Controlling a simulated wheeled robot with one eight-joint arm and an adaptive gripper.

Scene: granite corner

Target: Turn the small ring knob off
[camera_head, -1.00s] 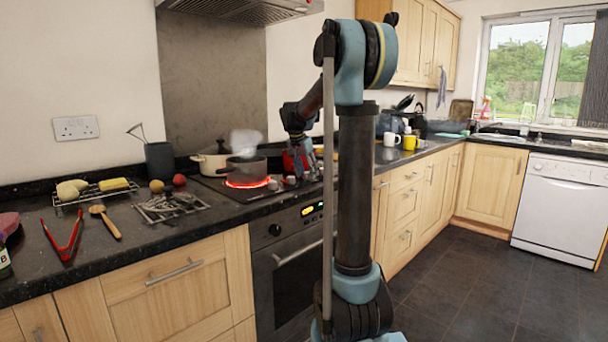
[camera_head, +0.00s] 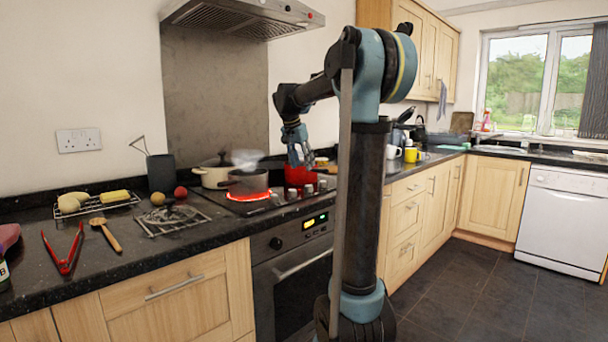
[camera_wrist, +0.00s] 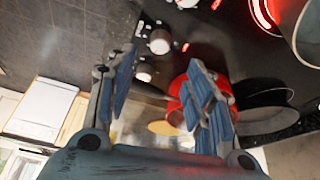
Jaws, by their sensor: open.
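The black cooktop has a glowing red ring (camera_head: 250,196) under a dark steaming pan (camera_head: 247,183); the ring also shows in the wrist view (camera_wrist: 261,14). Silvery knobs stand along the cooktop's front right, including one (camera_head: 308,189) below my gripper. Two knobs show clearly in the wrist view, a nearer one (camera_wrist: 145,71) and another (camera_wrist: 160,42) with a red light beside it. I cannot tell which is the small ring knob. My gripper (camera_head: 299,160) is open and empty above the knobs; its spread fingers (camera_wrist: 160,65) frame them in the wrist view.
A red pot (camera_head: 298,175) stands behind my gripper, and a cream pot (camera_head: 215,172) stands back left. A dark pan (camera_wrist: 262,105) lies beside the red pot in the wrist view. The range hood (camera_head: 242,18) hangs above. An oven (camera_head: 292,275) is below.

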